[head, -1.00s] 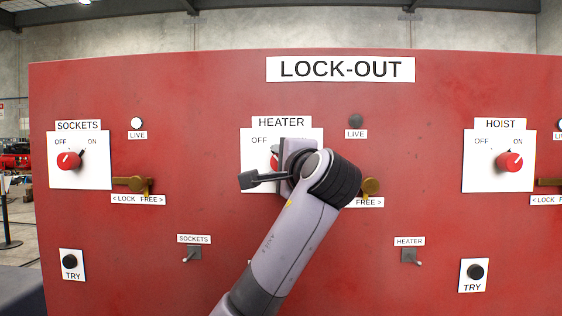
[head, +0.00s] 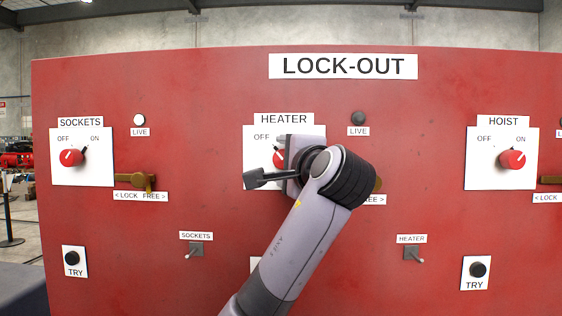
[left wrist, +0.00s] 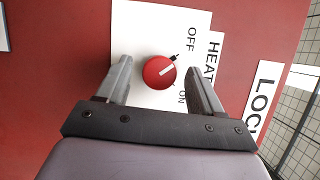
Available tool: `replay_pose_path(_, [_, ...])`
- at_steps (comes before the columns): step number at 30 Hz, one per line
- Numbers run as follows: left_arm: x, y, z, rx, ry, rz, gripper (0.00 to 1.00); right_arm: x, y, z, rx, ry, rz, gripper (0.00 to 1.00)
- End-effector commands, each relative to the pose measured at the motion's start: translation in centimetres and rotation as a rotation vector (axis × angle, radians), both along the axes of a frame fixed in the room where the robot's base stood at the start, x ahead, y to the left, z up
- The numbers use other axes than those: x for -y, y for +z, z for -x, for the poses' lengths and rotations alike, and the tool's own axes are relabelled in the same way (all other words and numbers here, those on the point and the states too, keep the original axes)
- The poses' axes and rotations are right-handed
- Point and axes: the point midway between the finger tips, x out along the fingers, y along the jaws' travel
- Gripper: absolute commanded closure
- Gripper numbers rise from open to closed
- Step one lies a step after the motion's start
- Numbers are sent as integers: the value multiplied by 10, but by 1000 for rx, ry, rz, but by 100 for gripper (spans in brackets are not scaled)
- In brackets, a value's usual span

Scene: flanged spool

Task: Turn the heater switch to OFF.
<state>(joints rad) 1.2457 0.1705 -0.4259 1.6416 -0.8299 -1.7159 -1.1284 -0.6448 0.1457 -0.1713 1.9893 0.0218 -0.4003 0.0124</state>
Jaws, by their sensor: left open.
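The heater switch is a red round knob (left wrist: 159,71) on a white plate marked OFF and ON. In the head view only a red sliver of the knob (head: 278,158) shows beside my wrist. My left gripper (left wrist: 160,66) is open, with one finger on each side of the knob and visible gaps between them. The heater LIVE lamp (head: 358,118) is dark. My right gripper is not in view.
On the red lock-out panel (head: 230,90) are a sockets knob (head: 70,158), a hoist knob (head: 511,159) and a lit-looking white sockets lamp (head: 139,120). The brass heater lock lever (head: 378,185) is mostly hidden behind my left wrist. Small toggles and TRY buttons sit lower.

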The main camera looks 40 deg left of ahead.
Motion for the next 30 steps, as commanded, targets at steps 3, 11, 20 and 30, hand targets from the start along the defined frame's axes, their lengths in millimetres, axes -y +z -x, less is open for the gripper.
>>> replay_pose_path(3, [18,-1,12,3,-3,1,33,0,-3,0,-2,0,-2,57])
replay_pose_path(11, [36,-1,27,2,2,1,33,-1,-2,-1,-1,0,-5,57])
replay_pose_path(20, [37,-1,28,1,3,0,33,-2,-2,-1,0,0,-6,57])
replay_pose_path(30, [38,-13,18,-11,-24,2,33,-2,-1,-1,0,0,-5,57])
